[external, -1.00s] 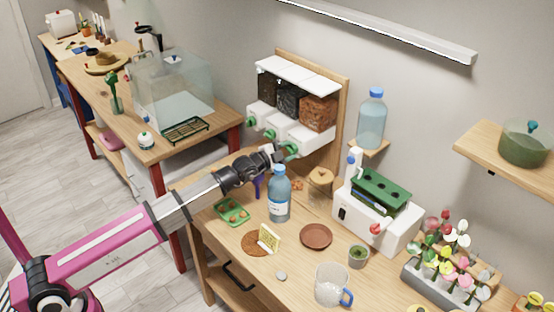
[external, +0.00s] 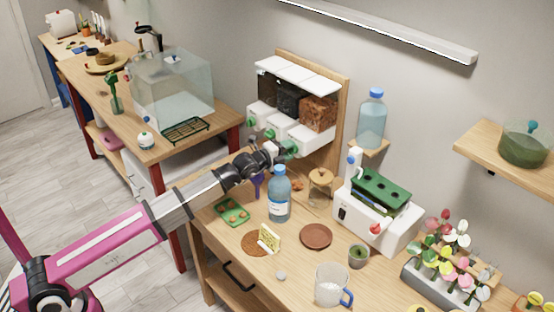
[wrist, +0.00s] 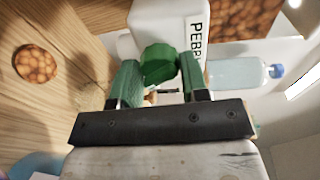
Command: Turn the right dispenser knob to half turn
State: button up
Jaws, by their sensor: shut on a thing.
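A white dispenser unit with three bins is fixed to a wooden back panel on the wall. Its right bin (external: 318,113) holds reddish-brown pebbles, and the white outlet below it shows "PEBB" in the wrist view (wrist: 172,22). The right green knob (wrist: 159,63) sits on the front of that outlet. My gripper (wrist: 157,78) is shut on this knob, with one finger on each side of it. In the external view my gripper (external: 283,151) reaches the right outlet and partly hides the knob. The left knob (external: 251,123) and middle knob (external: 269,134) are free.
A blue bottle (external: 279,196) stands on the bench just below my gripper. A cork-lidded jar (external: 320,182) and a white machine with a green rack (external: 381,191) stand to the right. A large bottle (external: 371,122) sits on a small wall shelf.

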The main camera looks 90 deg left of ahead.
jog(key=m+g, duration=0.1)
jog(key=m, duration=0.4)
jog(key=shift+w, duration=0.1)
jog(key=shift+m+y, duration=0.3)
jog(key=shift+m, duration=0.1)
dwell(0.3)
jog(key=o, duration=0.9)
jog(key=shift+d, duration=0.1)
jog(key=v, duration=1)
jog(key=shift+s+d+r, duration=0.15)
jog(key=shift+s+d, duration=0.1)
jog(key=shift+s, duration=0.05)
